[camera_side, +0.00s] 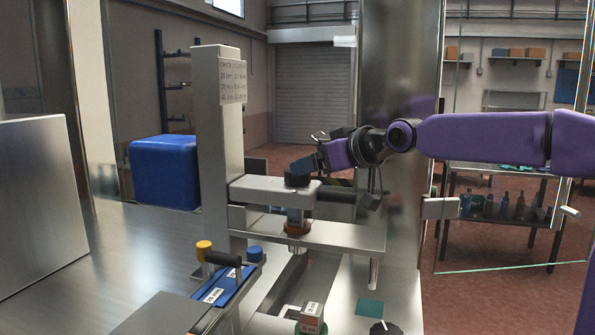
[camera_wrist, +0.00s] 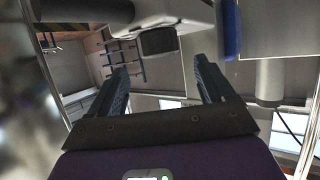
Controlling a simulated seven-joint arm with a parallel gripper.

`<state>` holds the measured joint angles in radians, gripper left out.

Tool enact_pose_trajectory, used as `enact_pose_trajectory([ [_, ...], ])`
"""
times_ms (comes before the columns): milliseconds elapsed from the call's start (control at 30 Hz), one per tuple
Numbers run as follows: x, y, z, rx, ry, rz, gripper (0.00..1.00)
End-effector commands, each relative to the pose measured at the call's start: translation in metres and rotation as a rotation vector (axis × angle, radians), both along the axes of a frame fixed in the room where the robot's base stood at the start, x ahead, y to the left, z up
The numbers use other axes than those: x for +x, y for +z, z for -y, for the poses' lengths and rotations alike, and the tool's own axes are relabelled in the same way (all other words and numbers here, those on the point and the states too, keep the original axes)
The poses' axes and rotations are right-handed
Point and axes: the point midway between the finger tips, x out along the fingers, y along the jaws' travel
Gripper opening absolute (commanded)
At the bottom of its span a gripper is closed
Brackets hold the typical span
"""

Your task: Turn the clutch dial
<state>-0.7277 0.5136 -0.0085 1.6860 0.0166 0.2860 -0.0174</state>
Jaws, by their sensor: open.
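A black dial (camera_side: 297,178) sits on top of a grey capping arm (camera_side: 270,189) that reaches out from an upright post. I take it as the clutch dial, though no marking on it is readable. My gripper (camera_side: 306,165) is just above and right of the dial in the side view, tilted down toward it. Its fingers partly overlap the dial there, so I cannot tell whether they touch. In the wrist view my gripper (camera_wrist: 160,72) is open, with two ribbed fingers apart. A dark blocky part (camera_wrist: 158,42) shows beyond the gap between them.
A black handle (camera_side: 337,195) sticks out right of the capping arm. A metal crossplate (camera_side: 340,236) lies below. A blue bin (camera_side: 165,172) is behind the post. A small dark knob (camera_side: 385,328) is at the front edge.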

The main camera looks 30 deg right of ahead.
Motion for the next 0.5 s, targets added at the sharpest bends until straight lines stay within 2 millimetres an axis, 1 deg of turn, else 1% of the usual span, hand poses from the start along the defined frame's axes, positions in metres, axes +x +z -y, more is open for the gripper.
enact_pose_trajectory([
  [33, 0.008, -0.005, -0.002, 0.000, 0.000, -0.002, 0.82],
  [200, 0.032, -0.015, -0.007, -0.001, 0.000, -0.003, 0.82],
  [400, 0.053, -0.023, -0.012, 0.000, 0.000, -0.001, 0.82],
  [500, 0.059, -0.025, -0.013, 0.000, 0.000, -0.001, 0.82],
])
